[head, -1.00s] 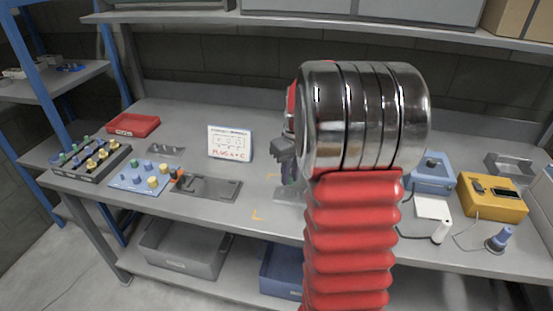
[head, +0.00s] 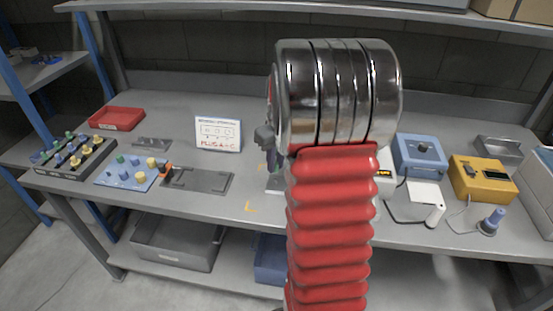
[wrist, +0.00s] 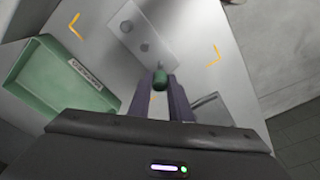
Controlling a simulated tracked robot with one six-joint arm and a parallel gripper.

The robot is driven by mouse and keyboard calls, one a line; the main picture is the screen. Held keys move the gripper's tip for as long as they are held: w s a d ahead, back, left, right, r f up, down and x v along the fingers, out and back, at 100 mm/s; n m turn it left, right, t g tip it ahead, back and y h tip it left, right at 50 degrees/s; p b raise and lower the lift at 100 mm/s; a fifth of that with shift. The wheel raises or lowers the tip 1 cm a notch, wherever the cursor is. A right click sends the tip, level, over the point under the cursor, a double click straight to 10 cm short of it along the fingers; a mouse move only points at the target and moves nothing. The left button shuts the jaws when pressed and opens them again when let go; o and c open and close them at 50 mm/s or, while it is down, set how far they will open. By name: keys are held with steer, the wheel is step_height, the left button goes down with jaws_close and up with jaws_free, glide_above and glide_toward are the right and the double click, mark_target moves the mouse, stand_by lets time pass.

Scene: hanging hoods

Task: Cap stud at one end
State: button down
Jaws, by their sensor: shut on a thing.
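In the wrist view, the purple fingers of my gripper (wrist: 161,90) are shut on a small green cap (wrist: 160,77). Beyond the cap lies a light grey plate (wrist: 155,58) with a row of small round features (wrist: 127,26); I cannot tell studs from holes. The cap appears over the plate's near end; whether it touches is unclear. In the head view, my arm hides most of the gripper and the plate; part of the wrist shows beside the arm. A card (head: 218,133) with a drawn plate and red writing stands on the bench.
A green tray (wrist: 35,82) lies left of the plate in the wrist view. On the bench are a black rack (head: 75,157) and blue board (head: 128,180) of coloured knobs, a red tray (head: 117,118), a grey fixture (head: 205,182), and blue (head: 418,153) and yellow (head: 482,182) boxes.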

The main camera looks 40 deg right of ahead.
mark_target(276, 180)
steer(key=shift+f, duration=1.6)
steer(key=shift+s, duration=0.1)
stand_by(0.5)
steer(key=shift+f, duration=1.4)
stand_by(1.3)
steer(key=c, duration=1.5)
jaws_free()
steer(key=shift+c, duration=0.2)
steer(key=shift+r, duration=0.1)
step_height(276, 180, up, 13)
steer(key=s, duration=0.1)
steer(key=shift+s+r, duration=0.2)
steer(key=shift+s, duration=0.1)
